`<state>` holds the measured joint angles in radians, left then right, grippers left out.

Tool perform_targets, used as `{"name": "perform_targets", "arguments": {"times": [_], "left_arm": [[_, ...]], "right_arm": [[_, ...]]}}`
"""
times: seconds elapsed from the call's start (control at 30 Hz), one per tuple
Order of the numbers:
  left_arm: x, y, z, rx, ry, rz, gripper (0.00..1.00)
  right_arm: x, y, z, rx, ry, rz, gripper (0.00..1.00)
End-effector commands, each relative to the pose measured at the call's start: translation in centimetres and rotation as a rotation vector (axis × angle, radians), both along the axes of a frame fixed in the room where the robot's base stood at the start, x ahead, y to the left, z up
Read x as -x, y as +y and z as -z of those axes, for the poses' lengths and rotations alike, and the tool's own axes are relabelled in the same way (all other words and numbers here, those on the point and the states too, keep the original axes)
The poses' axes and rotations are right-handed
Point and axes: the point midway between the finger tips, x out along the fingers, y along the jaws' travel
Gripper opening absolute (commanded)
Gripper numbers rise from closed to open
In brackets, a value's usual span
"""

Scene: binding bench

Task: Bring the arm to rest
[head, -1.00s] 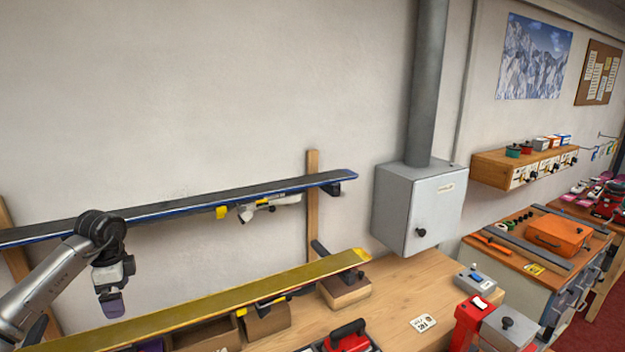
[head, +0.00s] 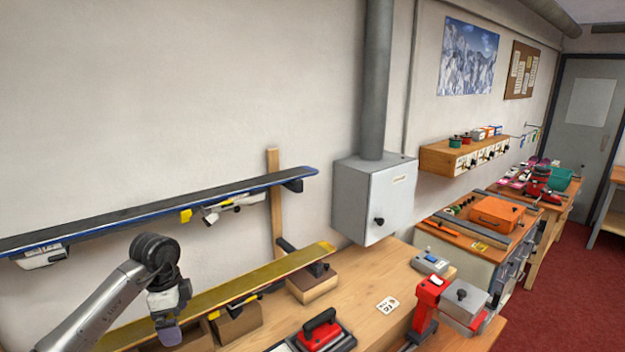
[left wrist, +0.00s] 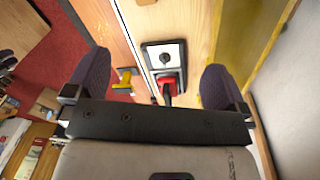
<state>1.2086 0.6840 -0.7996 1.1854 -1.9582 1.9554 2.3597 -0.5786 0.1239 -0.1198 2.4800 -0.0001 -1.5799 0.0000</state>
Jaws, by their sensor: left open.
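My left arm comes in from the lower left of the head view. Its gripper (head: 170,330) hangs down in front of the yellow ski (head: 225,292), and its fingers are small there. In the left wrist view the two dark purple finger pads of my left gripper (left wrist: 158,85) stand wide apart with nothing between them touching. My right gripper is in neither view.
A blue-edged dark ski (head: 150,208) lies on wall supports behind the arm. A grey box with a pipe (head: 375,200) hangs on the wall. A red iron (head: 322,332) and a red clamp-like device (head: 425,305) stand on the bench (head: 360,285). Red floor shows at right.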

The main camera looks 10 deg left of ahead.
Motion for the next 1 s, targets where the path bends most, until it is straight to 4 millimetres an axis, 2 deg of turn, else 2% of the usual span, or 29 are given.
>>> {"name": "perform_targets", "arguments": {"times": [0.03, 0.1, 0.2, 0.4, 0.53, 0.63, 0.7, 0.8, 0.87, 1.0], "left_arm": [[-0.5, -2.5, 0.2, 0.015, 0.000, 0.039, 1.00], [-1.0, -5.6, 0.4, 0.033, 0.000, 0.087, 1.00], [-1.0, -8.1, 3.1, 0.166, -0.080, 0.204, 1.00], [-0.4, -14.7, 6.5, 0.482, -0.317, 0.421, 1.00], [0.9, -19.1, 7.5, 0.721, -0.540, 0.510, 1.00], [2.2, -21.6, 7.2, 0.895, -0.754, 0.514, 1.00], [3.1, -22.6, 6.7, 0.990, -0.912, 0.476, 1.00], [4.3, -22.7, 5.9, 1.076, -1.128, 0.363, 1.00], [5.0, -22.1, 5.6, 1.094, -1.248, 0.266, 1.00], [6.6, -19.3, 5.9, 1.037, -1.461, -0.014, 1.00]], "right_arm": [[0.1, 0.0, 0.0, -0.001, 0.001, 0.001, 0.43], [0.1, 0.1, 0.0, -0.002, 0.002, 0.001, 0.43], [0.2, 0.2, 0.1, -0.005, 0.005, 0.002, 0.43], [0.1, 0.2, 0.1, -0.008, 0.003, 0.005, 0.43], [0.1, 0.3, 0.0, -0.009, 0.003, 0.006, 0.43], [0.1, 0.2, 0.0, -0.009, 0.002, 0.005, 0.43], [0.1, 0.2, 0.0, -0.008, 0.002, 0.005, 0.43], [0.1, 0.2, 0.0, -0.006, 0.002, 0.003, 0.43], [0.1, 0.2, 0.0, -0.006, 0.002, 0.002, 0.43], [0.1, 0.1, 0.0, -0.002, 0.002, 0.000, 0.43]]}}
